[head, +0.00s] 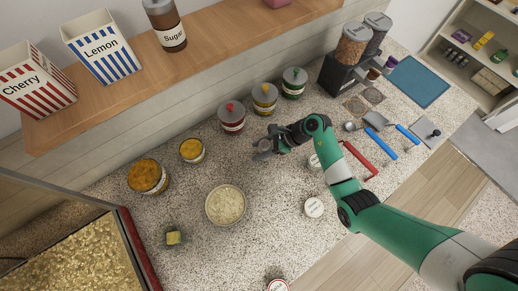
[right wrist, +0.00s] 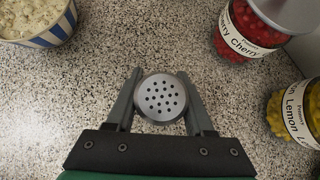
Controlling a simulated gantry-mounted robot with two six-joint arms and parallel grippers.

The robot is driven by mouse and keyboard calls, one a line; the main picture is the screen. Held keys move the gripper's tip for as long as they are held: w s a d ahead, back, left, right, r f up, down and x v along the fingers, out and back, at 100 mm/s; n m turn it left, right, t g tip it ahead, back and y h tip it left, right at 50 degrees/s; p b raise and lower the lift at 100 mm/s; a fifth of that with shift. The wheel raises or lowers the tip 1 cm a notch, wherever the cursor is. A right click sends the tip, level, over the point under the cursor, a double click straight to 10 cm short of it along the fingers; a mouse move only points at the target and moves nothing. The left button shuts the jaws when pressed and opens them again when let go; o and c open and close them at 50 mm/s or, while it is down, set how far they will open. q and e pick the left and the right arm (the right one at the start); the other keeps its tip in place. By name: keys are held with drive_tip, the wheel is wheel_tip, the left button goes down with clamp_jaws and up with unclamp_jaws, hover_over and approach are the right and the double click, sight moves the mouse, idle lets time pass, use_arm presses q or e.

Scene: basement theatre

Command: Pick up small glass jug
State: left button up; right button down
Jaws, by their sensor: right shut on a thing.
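My right gripper (head: 264,148) reaches down to the speckled counter in the head view, left of its green arm. In the right wrist view it is shut on a small container with a round, perforated metal top (right wrist: 161,97), one finger on each side. The container's body is hidden below its top, so I cannot tell whether it is the small glass jug. No other thing that is clearly a glass jug shows. My left gripper is out of view.
A popcorn bowl (head: 226,205) stands to the left. The cherry jar (head: 232,118), lemon jar (head: 264,98) and green-topped jar (head: 293,83) stand behind.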

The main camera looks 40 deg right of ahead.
drive_tip(key=shift+c, duration=1.4)
unclamp_jaws()
drive_tip(key=shift+r, duration=0.15)
drive_tip(key=shift+s+d+r, duration=0.15)
drive_tip(key=shift+d+r, duration=0.05)
drive_tip(key=shift+r, duration=0.05)
drive_tip(key=v, duration=1.1)
drive_tip(key=shift+r, duration=0.15)
